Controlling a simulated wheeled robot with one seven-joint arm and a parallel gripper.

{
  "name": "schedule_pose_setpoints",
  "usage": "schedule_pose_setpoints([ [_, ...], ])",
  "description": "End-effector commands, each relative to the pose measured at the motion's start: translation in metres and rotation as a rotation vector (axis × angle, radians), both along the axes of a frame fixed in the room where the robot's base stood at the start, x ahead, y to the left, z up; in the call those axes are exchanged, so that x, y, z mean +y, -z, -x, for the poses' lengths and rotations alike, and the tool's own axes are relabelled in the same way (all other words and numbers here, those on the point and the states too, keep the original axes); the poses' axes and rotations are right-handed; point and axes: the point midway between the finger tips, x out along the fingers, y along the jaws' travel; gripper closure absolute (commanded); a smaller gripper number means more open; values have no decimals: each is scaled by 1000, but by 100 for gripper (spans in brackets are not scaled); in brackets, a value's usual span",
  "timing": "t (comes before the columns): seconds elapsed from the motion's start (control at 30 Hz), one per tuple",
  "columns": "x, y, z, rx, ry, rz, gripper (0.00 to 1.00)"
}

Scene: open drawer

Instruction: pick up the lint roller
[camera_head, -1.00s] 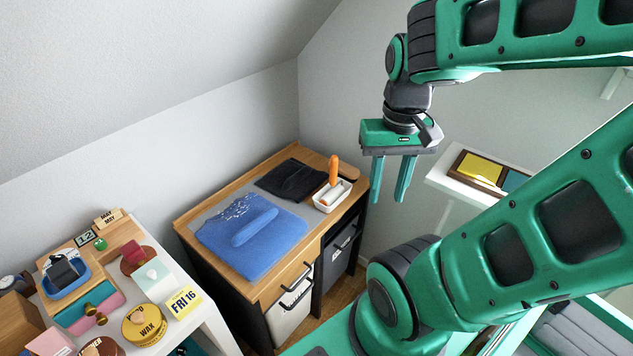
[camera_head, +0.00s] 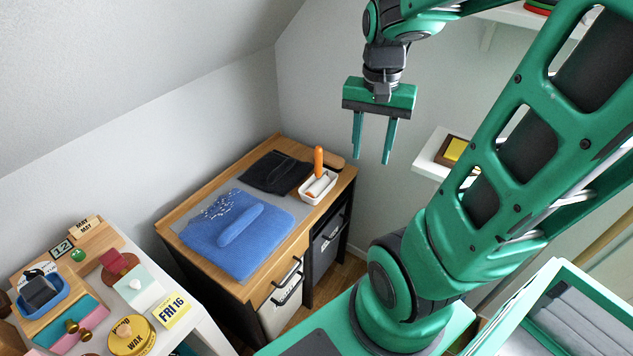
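The lint roller (camera_head: 319,162) has an upright orange handle and a white roll. It rests in a small white tray (camera_head: 330,192) at the right back of the wooden desk. My gripper (camera_head: 372,156) hangs with its fingers pointing down, to the right of the roller in the picture and apart from it. The two fingers are spread, with nothing between them.
A blue folded garment (camera_head: 236,238) and a black folded cloth (camera_head: 274,172) lie on the desk (camera_head: 181,209). A cluttered white table (camera_head: 205,318) stands at the lower left. A wall shelf (camera_head: 424,163) with a yellow item is behind my arm.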

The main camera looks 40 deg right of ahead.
Motion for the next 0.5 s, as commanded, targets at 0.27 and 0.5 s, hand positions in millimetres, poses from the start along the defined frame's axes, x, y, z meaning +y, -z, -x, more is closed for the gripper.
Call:
schedule_pose_setpoints([
  [0.27,-11,31,-110,-6,466,11,60],
  [0.5,-11,66,-178,-14,782,-5,60],
])
